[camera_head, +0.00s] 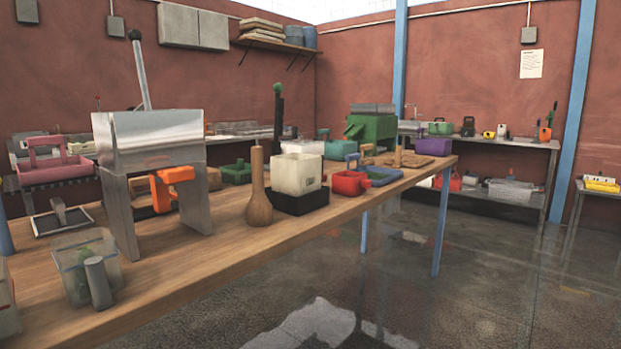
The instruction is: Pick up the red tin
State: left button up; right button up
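A small red box-like container (347,184) stands on the wooden workbench (262,238), near its right front edge. It is the nearest red thing that could be the red tin, but its make is too small to tell. Another red item (449,184) sits on the lower shelf of the rack at the back right. Neither of my grippers shows in the head view.
A white block on a black base (298,200) and a wooden pestle-shaped tool (259,205) stand left of the red container. A blue tray (384,176) is beside it on the right. A metal press (150,140) stands at the left. The floor in front is clear.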

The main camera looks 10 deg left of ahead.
aim_at(352, 184)
jog(key=i+l+u, duration=0.15)
jog(key=u, duration=0.25)
jog(key=i+l+u, duration=0.15)
jog(key=u, duration=0.3)
